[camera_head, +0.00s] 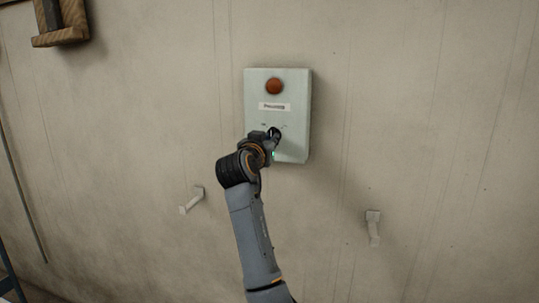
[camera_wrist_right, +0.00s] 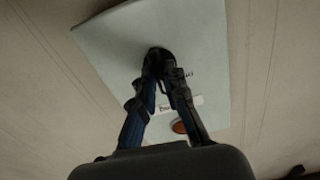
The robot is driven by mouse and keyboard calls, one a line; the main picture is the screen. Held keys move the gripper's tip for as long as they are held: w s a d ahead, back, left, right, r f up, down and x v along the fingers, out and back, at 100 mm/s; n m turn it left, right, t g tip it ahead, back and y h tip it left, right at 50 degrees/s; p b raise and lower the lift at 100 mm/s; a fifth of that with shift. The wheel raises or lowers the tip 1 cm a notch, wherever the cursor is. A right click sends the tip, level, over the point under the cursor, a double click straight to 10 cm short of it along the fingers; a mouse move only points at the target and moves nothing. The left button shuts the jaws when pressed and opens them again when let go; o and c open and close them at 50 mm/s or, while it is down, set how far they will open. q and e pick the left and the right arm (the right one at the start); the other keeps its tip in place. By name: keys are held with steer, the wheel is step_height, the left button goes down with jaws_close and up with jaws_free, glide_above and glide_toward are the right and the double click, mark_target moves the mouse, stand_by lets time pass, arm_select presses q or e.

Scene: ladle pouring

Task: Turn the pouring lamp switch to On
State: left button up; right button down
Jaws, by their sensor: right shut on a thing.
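A pale grey-green switch box (camera_head: 294,134) is fixed to the wall. It has an orange-red lamp (camera_head: 274,86) at the top and a white label (camera_head: 274,106) under it that seems to read "Pouring". My right gripper (camera_head: 274,134) is at the lower part of the box, with its fingers shut on a dark switch knob. The knob (camera_wrist_right: 156,54) shows between the fingertips in the right wrist view, mostly hidden by them. The lamp also shows in that view (camera_wrist_right: 179,127), beside a finger. The knob's exact setting cannot be told. My left gripper is out of view.
Two light wall hooks (camera_head: 193,200) and (camera_head: 373,228) stick out below the box, left and right of my right arm. A wooden bracket (camera_head: 60,35) hangs at the upper left. The wall around the box is otherwise bare.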

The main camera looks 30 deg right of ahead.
steer(key=shift+f+m+b, duration=0.1)
steer(key=shift+m+b, duration=2.5)
steer(key=shift+m, duration=1.6)
steer(key=c, duration=1.4)
jaws_free()
steer(key=v, duration=0.7)
steer(key=shift+s+a, duration=0.15)
steer(key=shift+s, duration=0.05)
